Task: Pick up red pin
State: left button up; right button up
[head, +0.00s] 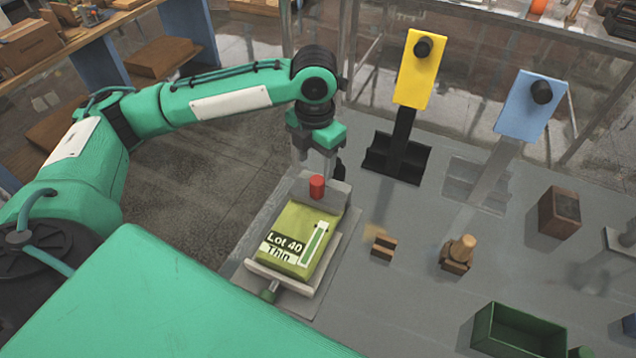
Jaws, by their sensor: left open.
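The red pin (317,186) stands upright at the back end of the green bag labelled "Lot 40 Thin" (302,232), in front of a grey block. My left gripper (314,160) points down just above and behind the red pin, with its fingers open. Whether the fingers reach down beside the pin is hard to tell; they do not appear closed on it. The bag lies in a light metal holder (282,279) with a green knob at its front. My right gripper is not in view.
A yellow panel (414,70) and a blue panel (531,105) stand on posts behind. Wooden blocks (384,247), a wooden peg piece (457,254), a brown box (559,213) and a green bin (518,332) are to the right. Grey table is clear between them.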

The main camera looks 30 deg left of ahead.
aim_at(317, 180)
pick_arm(q)
notch_tip(317, 180, down, 3)
jog(key=shift+w+r, duration=0.1)
jog(key=shift+f+p, duration=0.6)
jog(key=shift+f, duration=0.3)
notch_tip(317, 180, down, 4)
jog(key=shift+w+d+r+p, duration=0.1)
jog(key=shift+r+p, duration=0.1)
jog(key=shift+p, duration=0.35)
jog(key=shift+f, duration=0.25)
jog(key=c, duration=0.8)
jog(key=shift+c, duration=1.3)
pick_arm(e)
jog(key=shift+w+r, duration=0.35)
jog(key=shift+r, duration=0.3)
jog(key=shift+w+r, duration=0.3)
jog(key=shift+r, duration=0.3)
